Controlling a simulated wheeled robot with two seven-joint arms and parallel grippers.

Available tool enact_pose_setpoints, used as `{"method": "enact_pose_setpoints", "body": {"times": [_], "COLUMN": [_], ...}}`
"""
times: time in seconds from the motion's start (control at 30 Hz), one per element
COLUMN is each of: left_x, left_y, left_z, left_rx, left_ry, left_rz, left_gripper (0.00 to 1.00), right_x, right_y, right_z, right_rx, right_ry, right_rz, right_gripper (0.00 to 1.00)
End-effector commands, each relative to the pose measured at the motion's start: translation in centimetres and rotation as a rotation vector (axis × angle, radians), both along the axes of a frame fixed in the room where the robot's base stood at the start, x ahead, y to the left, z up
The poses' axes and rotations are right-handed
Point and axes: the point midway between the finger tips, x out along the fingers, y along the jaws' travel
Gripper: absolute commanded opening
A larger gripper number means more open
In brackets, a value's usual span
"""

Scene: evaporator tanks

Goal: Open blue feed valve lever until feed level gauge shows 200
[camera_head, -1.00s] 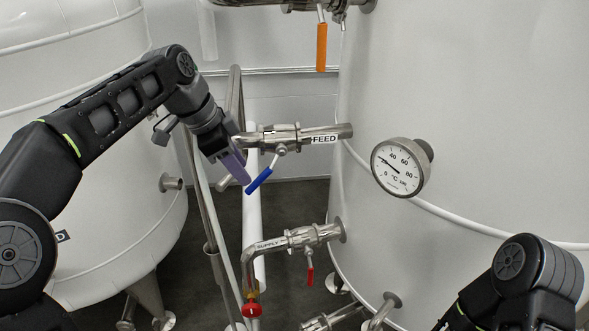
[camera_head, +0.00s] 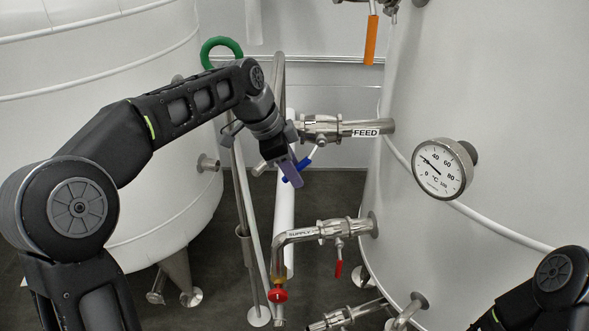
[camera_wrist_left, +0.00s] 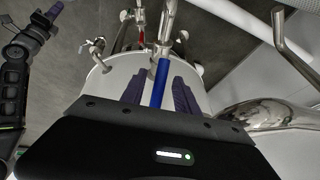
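The blue feed valve lever (camera_head: 306,163) hangs down and to the left from the steel valve on the pipe labelled FEED (camera_head: 366,132). My left gripper (camera_head: 296,176) is at the lever and partly hides it in the head view. In the left wrist view the blue lever (camera_wrist_left: 161,82) lies between the two purple fingers (camera_wrist_left: 158,95), with gaps on both sides, so the gripper is open. No feed level gauge can be identified; a round dial marked °C (camera_head: 441,168) is on the right tank. My right gripper (camera_wrist_left: 54,10) shows small at the left wrist view's edge; its opening is unclear.
A supply pipe with a red lever (camera_head: 339,268) and a red knob (camera_head: 278,295) runs below. An orange lever (camera_head: 371,40) hangs above. A green ring handle (camera_head: 221,51) is behind my left arm. Large white tanks stand on both sides.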

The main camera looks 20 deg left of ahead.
Motion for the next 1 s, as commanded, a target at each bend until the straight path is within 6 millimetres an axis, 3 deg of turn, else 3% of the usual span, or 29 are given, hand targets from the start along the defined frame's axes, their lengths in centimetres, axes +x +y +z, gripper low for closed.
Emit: {"method": "enact_pose_setpoints", "body": {"times": [0.37,0.83,1.0], "left_x": [0.27,0.26,0.25], "left_y": [-0.29,-0.3,-0.3], "left_z": [-0.89,-0.85,-0.84], "left_rx": [-0.001,-0.001,-0.001], "left_ry": [-0.001,-0.001,-0.001], "left_rz": [0.0,0.0,0.0], "left_gripper": [0.37,0.0,0.0], "right_x": [-0.02,-0.02,-0.02], "right_y": [-0.01,0.0,0.0], "right_z": [0.11,0.12,0.13], "right_rx": [-0.001,0.0,0.0], "right_ry": [0.001,0.0,0.0], "right_rz": [0.0,0.0,0.0], "right_gripper": [0.0,0.0,0.0]}}
